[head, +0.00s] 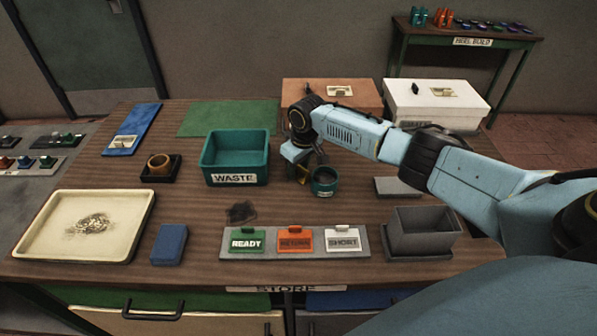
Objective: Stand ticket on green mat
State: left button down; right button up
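The green mat (228,117) lies flat and bare at the back of the table. A grey rack (372,240) at the front holds a green READY ticket (247,240), an orange RETURN ticket (295,240) and a white SHORT ticket (342,240) side by side. My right gripper (304,175) points down over the middle of the table, beside a small dark teal cup (324,184) and behind the rack. Its fingers are small and partly hidden, so I cannot tell whether they are open or touch the cup. My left gripper is out of view.
A teal WASTE bin (235,160) stands between mat and rack. A blue mat (140,120) with a small tag, a cream tray (60,228), a blue block (169,244), a grey box (420,232), a brown box (300,92) and a white box (437,108) surround it.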

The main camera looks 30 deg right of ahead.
jog(key=c, duration=0.8)
jog(key=shift+r, duration=0.1)
grip_shut()
